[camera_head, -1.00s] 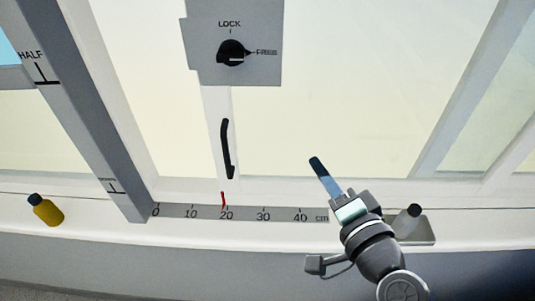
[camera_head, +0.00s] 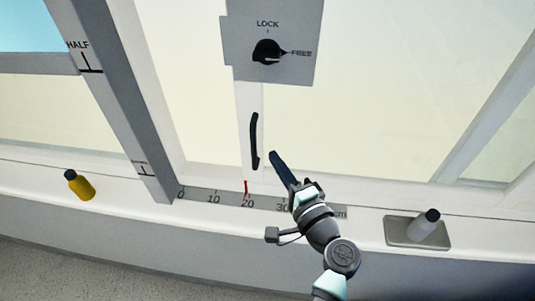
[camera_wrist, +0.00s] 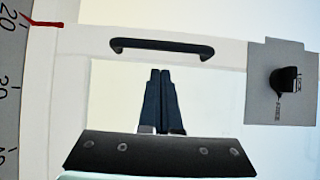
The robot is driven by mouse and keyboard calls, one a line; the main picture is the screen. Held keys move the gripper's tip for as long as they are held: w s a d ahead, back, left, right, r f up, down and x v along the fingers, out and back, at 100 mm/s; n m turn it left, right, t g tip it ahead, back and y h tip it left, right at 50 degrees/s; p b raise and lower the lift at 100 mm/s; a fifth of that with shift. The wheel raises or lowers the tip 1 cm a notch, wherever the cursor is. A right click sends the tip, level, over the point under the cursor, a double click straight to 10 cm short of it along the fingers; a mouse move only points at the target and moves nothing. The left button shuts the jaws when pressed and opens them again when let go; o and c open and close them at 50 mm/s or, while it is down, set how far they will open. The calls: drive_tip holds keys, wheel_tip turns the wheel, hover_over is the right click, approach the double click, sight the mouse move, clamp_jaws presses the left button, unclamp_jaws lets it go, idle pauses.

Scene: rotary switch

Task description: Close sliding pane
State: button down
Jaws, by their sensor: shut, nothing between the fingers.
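The sliding pane's white edge frame (camera_head: 243,105) carries a black vertical handle (camera_head: 254,141). The handle also shows in the wrist view (camera_wrist: 162,48). A red pointer (camera_head: 246,187) at the foot of this frame stands near 20 on the centimetre scale (camera_head: 213,198). A black rotary knob (camera_head: 267,52) on a grey plate has the labels LOCK and FREE, and its mark is toward FREE. My gripper (camera_head: 273,154) is shut and empty, just right of the handle in the head view. In the wrist view my fingertips (camera_wrist: 160,72) are apart from the handle in the picture.
A grey post (camera_head: 110,90) marked HALF stands left of the pane. A yellow bottle (camera_head: 80,187) stands on the sill at left.

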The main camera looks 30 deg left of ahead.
drive_tip(key=shift+s+a, duration=0.2)
drive_tip(key=shift+a, duration=0.95)
drive_tip(key=s+a, duration=0.3)
drive_tip(key=a, duration=0.6)
drive_tip(key=s+a, duration=0.3)
drive_tip(key=a, duration=0.6)
drive_tip(key=shift+s+r, duration=0.15)
drive_tip(key=shift+s, duration=0.25)
